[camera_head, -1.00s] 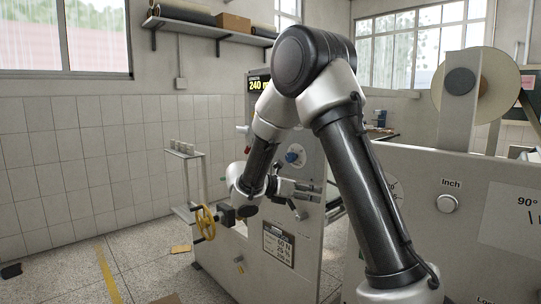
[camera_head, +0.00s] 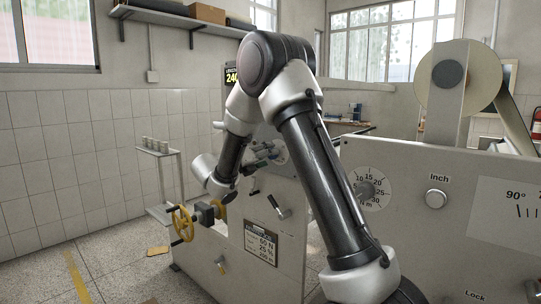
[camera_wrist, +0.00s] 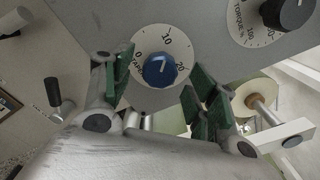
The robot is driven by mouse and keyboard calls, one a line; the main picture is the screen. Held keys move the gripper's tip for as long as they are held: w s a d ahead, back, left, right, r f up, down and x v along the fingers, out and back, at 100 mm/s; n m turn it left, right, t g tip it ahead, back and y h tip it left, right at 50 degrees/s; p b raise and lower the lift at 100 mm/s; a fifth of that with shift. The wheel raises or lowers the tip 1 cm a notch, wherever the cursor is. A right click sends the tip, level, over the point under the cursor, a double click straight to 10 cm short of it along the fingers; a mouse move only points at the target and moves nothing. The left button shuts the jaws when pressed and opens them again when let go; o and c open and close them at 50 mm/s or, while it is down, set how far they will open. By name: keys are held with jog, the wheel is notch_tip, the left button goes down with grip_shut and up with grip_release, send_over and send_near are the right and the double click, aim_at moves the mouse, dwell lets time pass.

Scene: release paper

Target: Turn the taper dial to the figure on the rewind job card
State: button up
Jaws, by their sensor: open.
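The taper dial is a blue knob (camera_wrist: 159,70) on a round white scale marked 0, 10 and 20 in the wrist view. The white mark on the knob points up, roughly toward the 10. My gripper (camera_wrist: 160,76) is open, its green-padded fingers apart on either side of the knob, with no clear contact. In the head view my gripper (camera_head: 262,158) is at the machine's front panel and the blue knob is hidden there. The job card (camera_head: 261,243) is on the panel below. It shows a few lines, including a percent line that looks like 25, but the print is small.
A black torque knob (camera_wrist: 293,12) lies to the right of the taper dial. A lever (camera_head: 279,207) and a yellow handwheel (camera_head: 182,223) project from the machine. A second cabinet (camera_head: 410,225) with an Inch button (camera_head: 437,198) stands at right. Floor at left is mostly clear.

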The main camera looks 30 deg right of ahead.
jog(key=shift+x, duration=1.55)
jog(key=c, duration=1)
jog(key=shift+m, duration=0.3)
